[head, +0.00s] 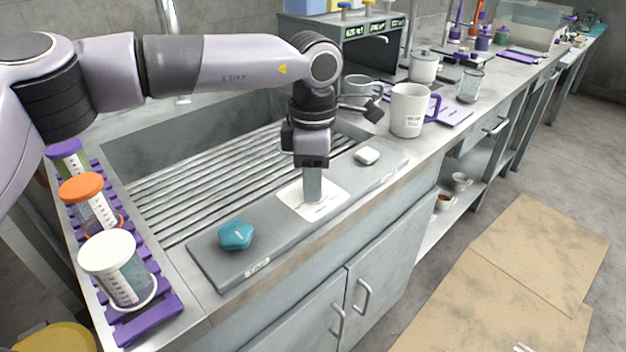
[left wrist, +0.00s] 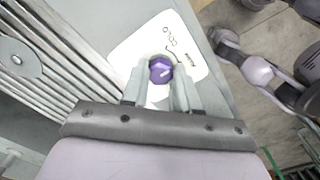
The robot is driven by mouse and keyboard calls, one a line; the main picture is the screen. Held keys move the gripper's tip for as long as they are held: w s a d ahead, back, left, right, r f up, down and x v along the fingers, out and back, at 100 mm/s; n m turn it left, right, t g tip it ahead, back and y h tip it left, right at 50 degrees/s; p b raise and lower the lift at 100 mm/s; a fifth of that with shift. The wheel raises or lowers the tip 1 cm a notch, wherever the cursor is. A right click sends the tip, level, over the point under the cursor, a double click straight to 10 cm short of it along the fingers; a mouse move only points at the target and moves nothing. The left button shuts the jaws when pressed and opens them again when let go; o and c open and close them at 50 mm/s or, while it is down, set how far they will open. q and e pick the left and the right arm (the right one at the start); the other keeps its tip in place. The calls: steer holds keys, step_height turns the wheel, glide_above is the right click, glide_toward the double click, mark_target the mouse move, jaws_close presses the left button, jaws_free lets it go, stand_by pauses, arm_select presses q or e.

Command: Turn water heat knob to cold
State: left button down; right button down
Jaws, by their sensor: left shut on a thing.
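The knob is a small round purple knob (left wrist: 160,70) with a white mark on its face, seen in the left wrist view. My right gripper is not in view.
The plate lies on a grey strip (head: 205,262) at the sink's front edge. On it are a teal block (head: 236,235) and a white piece (head: 367,155). A purple rack (head: 150,318) with lidded jars stands left. A large mug (head: 408,110) stands right.

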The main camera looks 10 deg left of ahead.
arm_select(q)
steer(key=n+b, duration=0.1)
steer(key=n, duration=0.3)
steer(key=shift+n, duration=1.1)
steer(key=c, duration=0.9)
jaws_free()
steer(key=shift+o, duration=0.2)
steer(key=shift+r, duration=3.65)
